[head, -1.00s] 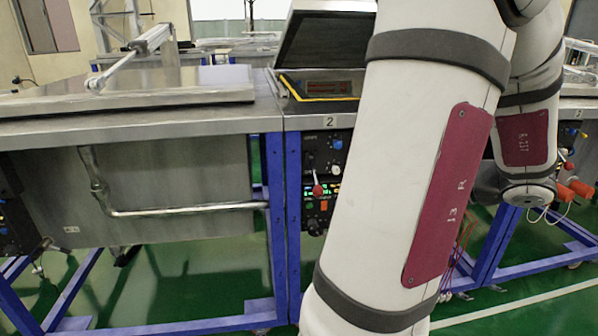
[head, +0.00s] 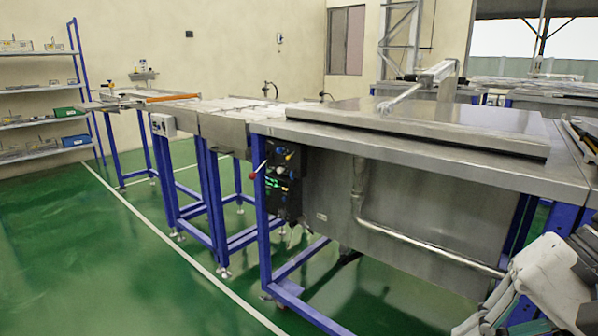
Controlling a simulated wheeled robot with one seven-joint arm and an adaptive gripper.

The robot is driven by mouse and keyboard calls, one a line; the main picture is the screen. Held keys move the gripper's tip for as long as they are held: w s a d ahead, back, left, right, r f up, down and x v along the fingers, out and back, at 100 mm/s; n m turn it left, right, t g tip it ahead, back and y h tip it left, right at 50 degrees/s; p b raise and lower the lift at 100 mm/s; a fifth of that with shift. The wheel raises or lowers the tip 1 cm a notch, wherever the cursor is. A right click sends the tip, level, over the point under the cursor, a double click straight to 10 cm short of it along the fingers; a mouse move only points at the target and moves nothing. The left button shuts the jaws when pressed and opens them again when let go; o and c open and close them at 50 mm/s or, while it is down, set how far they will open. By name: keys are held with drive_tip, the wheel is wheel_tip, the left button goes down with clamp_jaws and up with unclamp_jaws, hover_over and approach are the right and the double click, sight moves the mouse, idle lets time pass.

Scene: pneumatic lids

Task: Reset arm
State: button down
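Part of my arm (head: 550,285), white and dark grey, shows at the lower right edge of the head view, cut off by the frame. I cannot make out the gripper's fingertips there, or whether they are open or shut. Nothing is seen held. The closed steel lid (head: 440,118) lies flat on the workstation table (head: 300,132) to the left of and beyond my arm. A control panel (head: 280,180) with a red-knobbed lever is on the table's left front side.
A lower conveyor-like bench (head: 160,105) extends to the left from the table. Shelves (head: 40,90) stand at the far left wall. The green floor (head: 90,260) with a white line is clear at the front left. Blue table legs (head: 263,230) stand near the middle.

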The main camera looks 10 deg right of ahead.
drive_tip(key=s+a+f+n+g+h, duration=0.25)
drive_tip(key=s+a+n+h, duration=0.3)
drive_tip(key=s+n, duration=0.3)
wheel_tip(320, 180, up, 31)
drive_tip(key=d+t+p, duration=0.1)
drive_tip(key=t+p, duration=0.3)
drive_tip(key=p, duration=2.5)
drive_tip(key=shift+h, duration=0.45)
